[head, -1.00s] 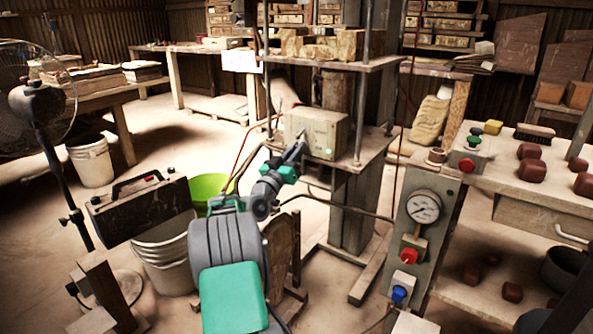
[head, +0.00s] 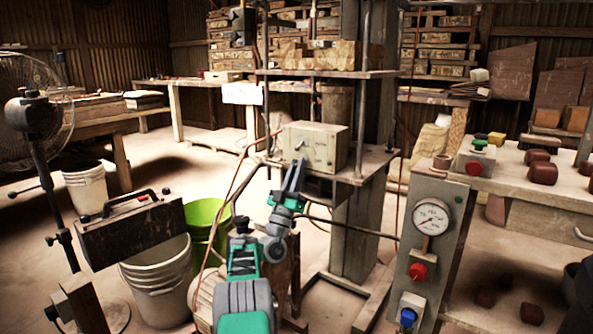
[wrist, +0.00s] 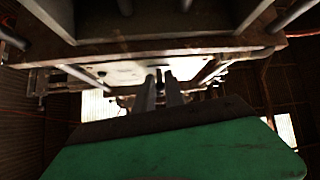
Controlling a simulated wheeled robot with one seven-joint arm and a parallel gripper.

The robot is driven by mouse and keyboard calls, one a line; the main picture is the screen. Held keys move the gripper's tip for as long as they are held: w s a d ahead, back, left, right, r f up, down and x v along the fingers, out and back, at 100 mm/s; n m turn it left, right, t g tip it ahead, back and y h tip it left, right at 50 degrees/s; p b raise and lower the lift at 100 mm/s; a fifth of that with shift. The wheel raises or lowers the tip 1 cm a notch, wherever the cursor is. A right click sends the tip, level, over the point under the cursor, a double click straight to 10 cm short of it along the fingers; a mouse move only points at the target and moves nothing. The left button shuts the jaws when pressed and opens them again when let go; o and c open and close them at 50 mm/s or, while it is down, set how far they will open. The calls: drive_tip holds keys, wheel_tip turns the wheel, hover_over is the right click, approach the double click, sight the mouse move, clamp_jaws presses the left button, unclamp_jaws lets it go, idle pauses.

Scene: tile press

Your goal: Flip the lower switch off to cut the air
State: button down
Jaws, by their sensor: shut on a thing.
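The grey-beige switch box (head: 337,148) sits on the lower shelf of the press frame, with a small toggle on its front plate. My gripper (head: 297,166) reaches up from below to the lower part of that plate. In the wrist view the pale plate (wrist: 122,72) lies just beyond the fingers. My gripper there (wrist: 164,88) has its two fingers close together, shut on a small dark lever that looks like the lower switch (wrist: 160,75). The fingers cover most of the lever, so its on or off position cannot be told.
Press posts and shelf edges (head: 376,168) stand close around the box. A gauge panel (head: 452,250) with red and blue knobs is to the right. A black case (head: 130,228), white bucket (head: 157,280) and green bucket (head: 207,215) are left. Hoses pass near my arm.

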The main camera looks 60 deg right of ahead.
idle(0.3)
drive_tip(key=c, duration=1.5)
unclamp_jaws()
drive_tip(key=shift+c, duration=0.2)
drive_tip(key=v, duration=0.7)
drive_tip(key=shift+a+f, duration=0.25)
